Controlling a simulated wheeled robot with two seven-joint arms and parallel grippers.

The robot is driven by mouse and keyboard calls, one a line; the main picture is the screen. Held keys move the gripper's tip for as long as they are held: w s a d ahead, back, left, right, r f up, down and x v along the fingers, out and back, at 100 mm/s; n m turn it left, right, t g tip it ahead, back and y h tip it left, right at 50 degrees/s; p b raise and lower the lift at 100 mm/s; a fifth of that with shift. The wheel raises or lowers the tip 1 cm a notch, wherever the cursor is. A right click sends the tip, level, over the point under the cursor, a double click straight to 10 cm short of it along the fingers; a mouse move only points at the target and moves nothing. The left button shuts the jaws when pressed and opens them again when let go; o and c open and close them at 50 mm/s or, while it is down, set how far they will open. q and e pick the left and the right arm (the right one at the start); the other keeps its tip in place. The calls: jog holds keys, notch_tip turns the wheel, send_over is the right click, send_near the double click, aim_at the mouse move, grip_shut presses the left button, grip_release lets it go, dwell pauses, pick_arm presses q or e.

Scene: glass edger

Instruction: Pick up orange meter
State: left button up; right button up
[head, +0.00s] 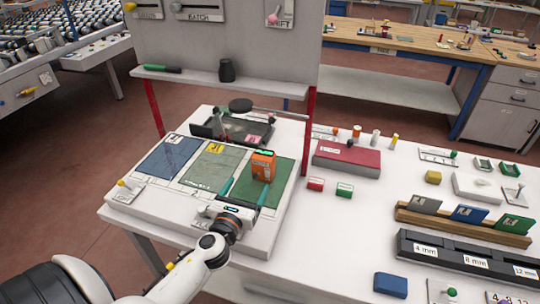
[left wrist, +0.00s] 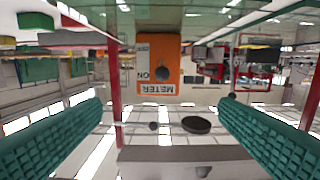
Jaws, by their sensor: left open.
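The orange meter (head: 263,166) stands upright on the green panel (head: 284,177) at the right of the white slanted board. In the left wrist view the meter (left wrist: 158,65) appears upside down, with its METER label and dark dial facing the camera. My left gripper (head: 247,184) is open, with its two teal fingers on the near side of the meter. In the left wrist view my left gripper (left wrist: 158,125) has its fingers spread wide, with the meter centred ahead between them and nothing held. My right gripper is not in view.
Blue (head: 168,158) and grey-green (head: 211,168) panels lie left of the meter. A dark tray (head: 232,132) sits behind it. A red box (head: 347,157) and small red and green blocks stand to the right. A shelf (head: 219,82) with a screwdriver and dark cup is behind.

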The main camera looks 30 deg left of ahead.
aim_at(260, 163)
pick_arm(q)
jog(key=shift+w+a+r+p, duration=0.15)
jog(key=shift+w, duration=0.35)
jog(key=shift+w+a+r+p, duration=0.1)
jog(key=shift+w+r+p, duration=0.05)
jog(key=shift+w, duration=0.35)
jog(key=x, duration=0.4)
jog(key=shift+w+p, duration=0.1)
jog(key=shift+p, duration=0.25)
jog(key=x, duration=0.5)
jog(key=shift+d+p, duration=0.2)
jog(key=shift+p, duration=0.1)
jog(key=shift+w+a+f, duration=0.1)
jog(key=shift+w, duration=0.2)
jog(key=shift+s, duration=0.1)
jog(key=c, duration=1.2)
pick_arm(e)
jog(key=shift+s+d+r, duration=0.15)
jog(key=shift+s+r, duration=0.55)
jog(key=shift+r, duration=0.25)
